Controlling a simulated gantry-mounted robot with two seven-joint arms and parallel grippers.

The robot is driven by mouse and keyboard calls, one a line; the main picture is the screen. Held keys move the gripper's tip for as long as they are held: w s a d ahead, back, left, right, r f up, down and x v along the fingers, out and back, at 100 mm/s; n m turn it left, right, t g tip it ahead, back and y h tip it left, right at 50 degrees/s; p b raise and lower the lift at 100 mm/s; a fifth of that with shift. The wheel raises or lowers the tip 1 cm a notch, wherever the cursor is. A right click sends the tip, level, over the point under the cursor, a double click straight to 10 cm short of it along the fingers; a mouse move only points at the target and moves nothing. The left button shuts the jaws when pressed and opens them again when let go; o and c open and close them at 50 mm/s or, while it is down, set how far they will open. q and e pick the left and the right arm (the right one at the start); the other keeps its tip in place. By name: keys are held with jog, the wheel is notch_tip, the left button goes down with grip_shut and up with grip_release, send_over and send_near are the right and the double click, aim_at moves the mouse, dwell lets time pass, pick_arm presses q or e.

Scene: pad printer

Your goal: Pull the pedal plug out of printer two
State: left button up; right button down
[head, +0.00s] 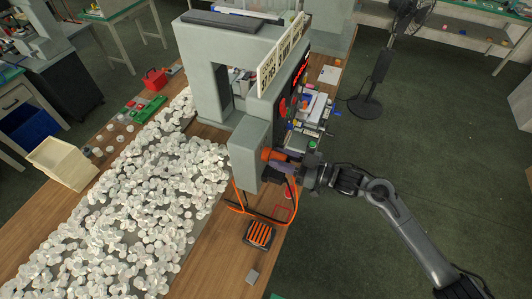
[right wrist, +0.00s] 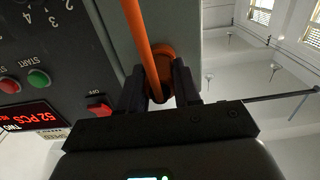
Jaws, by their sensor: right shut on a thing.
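The grey printer (head: 245,130) stands on the wooden bench. In the right wrist view, its dark panel (right wrist: 45,60) carries a red counter and a label that seems to read "TWO". The orange pedal plug (right wrist: 160,65) sits against the printer's grey side, with an orange cable (right wrist: 135,25) running from it. My right gripper (right wrist: 160,85) is shut on the plug, one dark finger on each side. In the head view my right gripper (head: 283,164) is at the printer's front lower right, partly hiding the plug (head: 270,154). The orange-striped pedal (head: 259,235) lies on the bench. My left gripper is out of view.
Many whitish round pieces (head: 130,210) cover the bench left of the printer. A cream bin (head: 62,163) stands at its left edge. Bottles and small items (head: 312,115) lie right of the printer. A black fan (head: 385,60) stands behind on the open floor.

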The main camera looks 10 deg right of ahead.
jog(key=shift+d, duration=0.1)
jog(key=shift+s+d, duration=0.2)
jog(key=shift+s+d+p, duration=0.35)
jog(key=shift+d+p, duration=0.05)
jog(key=shift+d, duration=0.1)
dwell(0.4)
jog(key=shift+s+d, duration=0.1)
jog(key=shift+d, duration=0.1)
jog(key=shift+p+v, duration=0.85)
jog(key=shift+v, duration=1.1)
